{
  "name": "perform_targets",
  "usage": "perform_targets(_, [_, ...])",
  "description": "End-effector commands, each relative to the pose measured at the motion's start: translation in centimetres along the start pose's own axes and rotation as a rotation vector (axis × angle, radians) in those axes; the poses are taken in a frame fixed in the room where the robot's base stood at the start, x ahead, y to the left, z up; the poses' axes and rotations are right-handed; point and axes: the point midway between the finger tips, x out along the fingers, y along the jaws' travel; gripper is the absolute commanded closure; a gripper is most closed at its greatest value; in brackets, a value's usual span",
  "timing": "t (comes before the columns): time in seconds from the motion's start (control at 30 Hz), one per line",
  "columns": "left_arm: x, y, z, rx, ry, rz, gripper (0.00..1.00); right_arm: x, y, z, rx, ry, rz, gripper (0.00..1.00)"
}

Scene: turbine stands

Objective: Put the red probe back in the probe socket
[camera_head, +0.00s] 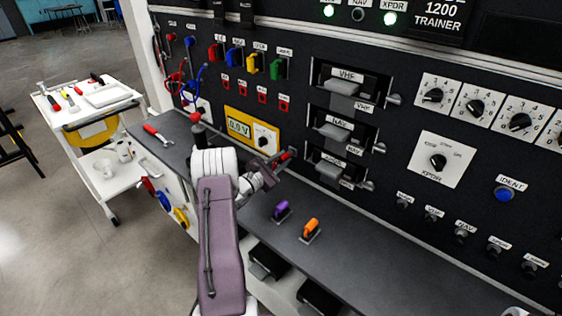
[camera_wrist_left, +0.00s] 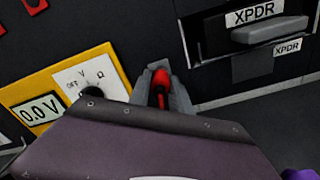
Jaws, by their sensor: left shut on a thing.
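My left gripper (camera_head: 284,160) is in front of the panel, above the bench, to the right of the yellow meter. It is shut on the red probe (camera_head: 288,154), whose red body shows between the fingers. In the left wrist view the gripper (camera_wrist_left: 162,84) also holds the red probe (camera_wrist_left: 161,78), and its lower part is hidden by my own wrist. I cannot tell which opening is the probe socket. My right gripper is not in view.
A yellow meter (camera_head: 236,125) reads 0.0 V. The XPDR slot unit (camera_wrist_left: 270,30) sits right of the gripper in the wrist view. A purple-handled part (camera_head: 281,210) and an orange-handled part (camera_head: 311,228) stand on the bench (camera_head: 370,255). A white cart (camera_head: 62,112) stands left.

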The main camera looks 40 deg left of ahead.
Motion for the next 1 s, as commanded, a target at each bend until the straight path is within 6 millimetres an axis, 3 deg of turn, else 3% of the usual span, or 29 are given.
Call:
perform_targets(0.3, [0.37, 0.39, 0.51, 0.007, -0.012, 0.008, 1.00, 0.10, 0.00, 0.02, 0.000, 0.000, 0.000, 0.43])
perform_targets(0.33, [0.37, 0.39, 0.52, 0.008, -0.012, 0.008, 0.68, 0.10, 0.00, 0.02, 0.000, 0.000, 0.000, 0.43])
perform_targets(0.4, [0.35, 0.34, 0.48, 0.007, -0.012, 0.007, 0.51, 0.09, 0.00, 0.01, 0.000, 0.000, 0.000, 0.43])
perform_targets(0.63, [0.26, 0.23, 0.31, 0.004, -0.008, 0.005, 0.51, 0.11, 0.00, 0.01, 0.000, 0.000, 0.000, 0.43])
perform_targets(0.7, [0.24, 0.20, 0.26, 0.004, -0.007, 0.004, 0.43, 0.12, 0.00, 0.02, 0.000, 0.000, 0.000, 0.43])
perform_targets(1.0, [0.03, 0.18, 0.19, 0.003, -0.005, 0.004, 0.43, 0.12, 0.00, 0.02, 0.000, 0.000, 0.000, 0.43])
